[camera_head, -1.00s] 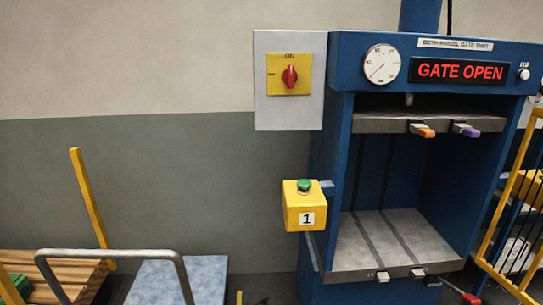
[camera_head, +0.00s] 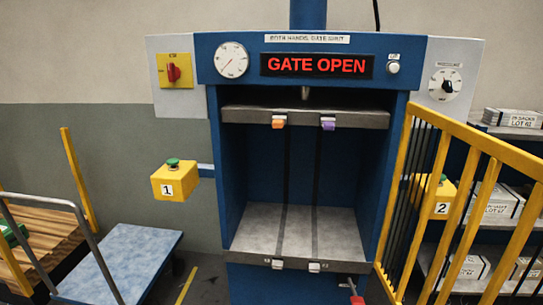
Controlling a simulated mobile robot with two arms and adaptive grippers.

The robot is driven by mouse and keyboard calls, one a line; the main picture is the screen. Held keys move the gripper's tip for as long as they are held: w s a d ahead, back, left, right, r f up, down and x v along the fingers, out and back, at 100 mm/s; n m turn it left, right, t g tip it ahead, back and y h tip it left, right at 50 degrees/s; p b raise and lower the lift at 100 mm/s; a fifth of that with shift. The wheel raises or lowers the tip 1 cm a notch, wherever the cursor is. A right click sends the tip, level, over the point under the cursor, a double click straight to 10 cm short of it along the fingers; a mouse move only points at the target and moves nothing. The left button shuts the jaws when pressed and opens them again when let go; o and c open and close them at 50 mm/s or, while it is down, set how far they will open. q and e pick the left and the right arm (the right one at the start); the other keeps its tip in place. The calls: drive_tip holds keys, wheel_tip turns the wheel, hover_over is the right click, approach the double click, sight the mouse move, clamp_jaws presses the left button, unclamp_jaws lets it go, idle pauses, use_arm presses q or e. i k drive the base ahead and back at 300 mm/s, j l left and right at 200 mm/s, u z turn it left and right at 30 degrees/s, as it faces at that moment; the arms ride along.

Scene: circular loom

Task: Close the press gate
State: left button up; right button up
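The blue press (camera_head: 213,150) stands in the middle of the view, facing me, with an empty grey bed (camera_head: 255,228) inside. Its lit sign (camera_head: 317,65) reads "GATE OPEN". A red handle (camera_head: 357,299) shows low at the front of the press, by the gate's lower end. Neither of my grippers is in view.
Yellow button box 1 (camera_head: 168,188) sticks out left of the press; box 2 (camera_head: 441,209) is partly behind the gate bars. A cart with a blue top (camera_head: 128,258) and a wooden pallet (camera_head: 45,235) stand at left. Shelves with boxes (camera_head: 512,118) stand behind the gate.

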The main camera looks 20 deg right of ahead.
sight(501, 152)
drive_tip(key=k+l, duration=0.1)
drive_tip(key=l, duration=0.4)
drive_tip(key=l+u, duration=0.1)
drive_tip(key=l, duration=0.45)
drive_tip(key=k+l, duration=0.2)
drive_tip(key=l, duration=0.3)
drive_tip(key=k+l, duration=0.1)
drive_tip(key=l, duration=0.4)
drive_tip(key=k+l+u, duration=0.1)
drive_tip(key=l, duration=0.4)
